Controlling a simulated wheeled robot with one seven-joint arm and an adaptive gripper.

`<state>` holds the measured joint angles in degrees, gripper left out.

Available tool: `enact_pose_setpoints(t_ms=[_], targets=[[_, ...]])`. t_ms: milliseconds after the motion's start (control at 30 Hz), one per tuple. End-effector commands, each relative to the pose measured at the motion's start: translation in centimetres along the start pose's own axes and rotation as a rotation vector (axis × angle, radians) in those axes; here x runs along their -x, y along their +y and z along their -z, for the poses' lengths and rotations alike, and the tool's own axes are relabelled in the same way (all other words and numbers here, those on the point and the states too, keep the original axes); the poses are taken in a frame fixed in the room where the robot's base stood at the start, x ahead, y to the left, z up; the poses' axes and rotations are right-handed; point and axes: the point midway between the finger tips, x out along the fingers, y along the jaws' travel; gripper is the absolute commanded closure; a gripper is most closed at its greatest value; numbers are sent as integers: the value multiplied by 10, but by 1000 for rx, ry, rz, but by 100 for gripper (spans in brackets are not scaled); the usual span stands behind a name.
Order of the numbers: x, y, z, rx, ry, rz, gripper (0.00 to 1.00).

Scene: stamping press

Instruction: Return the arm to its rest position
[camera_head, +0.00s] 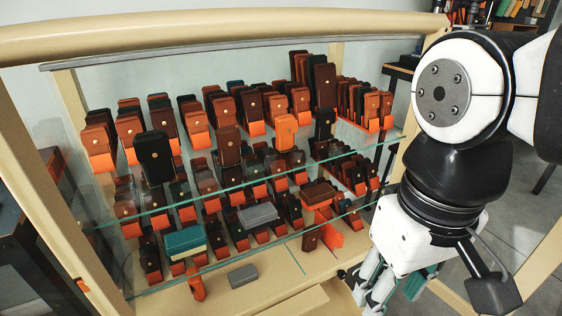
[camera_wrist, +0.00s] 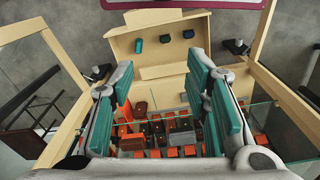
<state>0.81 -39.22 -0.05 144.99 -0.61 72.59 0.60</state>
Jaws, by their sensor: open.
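My arm comes in from the right in the head view, with my gripper (camera_head: 385,285) low at the right edge of the display case (camera_head: 250,25). In the wrist view my gripper (camera_wrist: 170,100) shows two teal-padded fingers spread well apart. Nothing is between the pads.
Glass shelves (camera_head: 240,190) hold many brown, orange and black leather cases. A teal box (camera_head: 185,242) and a grey case (camera_head: 243,275) lie low in front. Wooden posts frame the case. Grey floor (camera_head: 530,215) is free at right.

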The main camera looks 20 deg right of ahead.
Motion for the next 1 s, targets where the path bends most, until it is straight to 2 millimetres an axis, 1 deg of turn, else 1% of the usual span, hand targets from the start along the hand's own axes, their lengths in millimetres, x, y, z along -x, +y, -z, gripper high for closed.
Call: enact_pose_setpoints(t_ms=[33, 100, 200, 800, 967, 1000], targets=[[2, -2, -11, 9, 6, 5, 57], [2, -4, -21, 18, 5, 11, 57], [3, -6, -29, 25, 2, 16, 57], [4, -6, -31, 26, 1, 17, 57], [39, -5, -25, 25, 35, 16, 57], [49, -5, -23, 25, 45, 15, 57]])
